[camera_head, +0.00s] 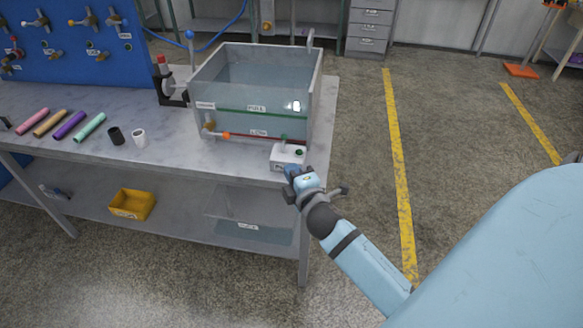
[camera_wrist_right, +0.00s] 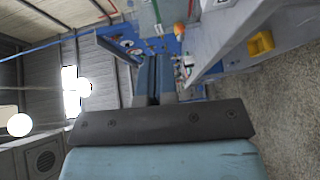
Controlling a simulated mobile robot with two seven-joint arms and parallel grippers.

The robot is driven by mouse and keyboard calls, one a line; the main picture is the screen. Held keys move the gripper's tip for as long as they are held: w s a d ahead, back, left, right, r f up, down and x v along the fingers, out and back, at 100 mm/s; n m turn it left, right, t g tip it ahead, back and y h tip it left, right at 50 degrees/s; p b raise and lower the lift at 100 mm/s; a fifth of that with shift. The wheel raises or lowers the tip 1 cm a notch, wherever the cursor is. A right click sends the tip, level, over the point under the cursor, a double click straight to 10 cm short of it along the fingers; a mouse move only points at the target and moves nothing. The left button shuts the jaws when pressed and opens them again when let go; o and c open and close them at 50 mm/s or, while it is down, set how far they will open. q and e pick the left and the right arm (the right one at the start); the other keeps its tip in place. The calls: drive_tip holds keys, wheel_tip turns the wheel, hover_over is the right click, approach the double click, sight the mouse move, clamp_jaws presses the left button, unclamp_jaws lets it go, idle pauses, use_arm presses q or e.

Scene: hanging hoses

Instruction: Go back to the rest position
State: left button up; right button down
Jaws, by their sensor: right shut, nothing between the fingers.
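My right gripper (camera_head: 292,178) is at the front right corner of the workbench (camera_head: 200,158), close to a small white box (camera_head: 287,156) that has a green button. I cannot tell whether it touches the box. In the right wrist view the two fingers of the gripper (camera_wrist_right: 153,80) are together with nothing between them. My light blue right arm reaches in from the lower right. My left gripper does not show in either view.
A clear water tank (camera_head: 258,90) stands on the bench. Coloured hose pieces (camera_head: 70,125) lie to its left, below a blue panel (camera_head: 70,40) with valves. A yellow bin (camera_head: 132,204) sits on the lower shelf. The floor to the right, with yellow lines (camera_head: 398,165), is clear.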

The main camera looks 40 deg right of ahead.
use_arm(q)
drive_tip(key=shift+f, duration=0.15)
use_arm(e)
drive_tip(key=s+a+f+m+g+y, duration=0.7)
drive_tip(key=s+a+f+m, duration=0.5)
drive_tip(key=s+a+f, duration=0.55)
use_arm(q)
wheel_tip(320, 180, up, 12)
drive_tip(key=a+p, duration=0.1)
drive_tip(key=p, duration=1.2)
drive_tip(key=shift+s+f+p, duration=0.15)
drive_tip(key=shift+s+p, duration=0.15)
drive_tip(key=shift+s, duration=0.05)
use_arm(e)
wheel_tip(320, 180, up, 12)
drive_tip(key=t, duration=0.1)
drive_tip(key=shift+s+d+f+y, duration=0.25)
drive_tip(key=shift+s+d+y, duration=0.15)
drive_tip(key=shift+s, duration=0.05)
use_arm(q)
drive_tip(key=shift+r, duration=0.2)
